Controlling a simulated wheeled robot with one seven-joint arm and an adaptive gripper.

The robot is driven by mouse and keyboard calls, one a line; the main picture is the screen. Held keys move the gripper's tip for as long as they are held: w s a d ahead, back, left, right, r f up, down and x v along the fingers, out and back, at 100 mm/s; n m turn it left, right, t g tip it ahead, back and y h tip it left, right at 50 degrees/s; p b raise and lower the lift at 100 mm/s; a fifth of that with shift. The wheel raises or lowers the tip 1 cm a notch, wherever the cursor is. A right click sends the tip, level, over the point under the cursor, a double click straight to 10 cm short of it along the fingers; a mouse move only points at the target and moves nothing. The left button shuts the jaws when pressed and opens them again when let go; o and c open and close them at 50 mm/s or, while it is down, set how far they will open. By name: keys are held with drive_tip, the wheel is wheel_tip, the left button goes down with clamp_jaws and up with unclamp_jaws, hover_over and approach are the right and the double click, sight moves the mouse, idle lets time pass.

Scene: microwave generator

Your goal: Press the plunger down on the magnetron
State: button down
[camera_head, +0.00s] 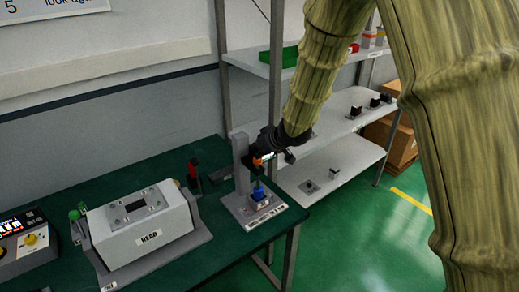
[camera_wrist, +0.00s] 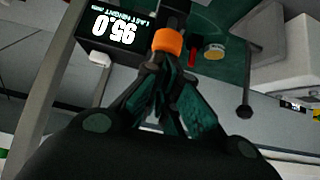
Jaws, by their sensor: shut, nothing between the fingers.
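The grey press stand (camera_head: 239,160) stands upright near the right end of the green table. A small blue part (camera_head: 259,193), which looks like the magnetron, sits on its light base plate. An orange knob (camera_wrist: 168,41), which looks like the plunger's top, is at the tips of my gripper (camera_wrist: 166,65) in the wrist view. My gripper (camera_head: 259,161) is shut and empty, beside the column and above the blue part. I cannot tell whether the fingertips touch the knob. The wrist hides part of the plunger in the head view.
A black display (camera_wrist: 118,28) with white digits is close to the knob. A grey box unit (camera_head: 140,222) and a control panel (camera_head: 28,243) stand on the table to the left. A red-handled lever (camera_head: 193,170) is between. White shelves (camera_head: 335,160) stand to the right.

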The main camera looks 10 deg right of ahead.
wheel_tip(320, 180, up, 4)
drive_tip(key=p, duration=0.3)
drive_tip(key=shift+s+r+p, duration=0.1)
drive_tip(key=shift+s+p, duration=0.05)
drive_tip(key=shift+p, duration=0.2)
drive_tip(key=shift+s+d+r+b, duration=0.1)
drive_tip(key=shift+s+d+b, duration=0.15)
drive_tip(key=shift+b, duration=0.3)
drive_tip(key=b+v, duration=0.1)
drive_tip(key=v, duration=0.8)
drive_tip(key=shift+r+b, duration=0.15)
drive_tip(key=shift+b, duration=0.25)
drive_tip(key=shift+w, duration=0.15)
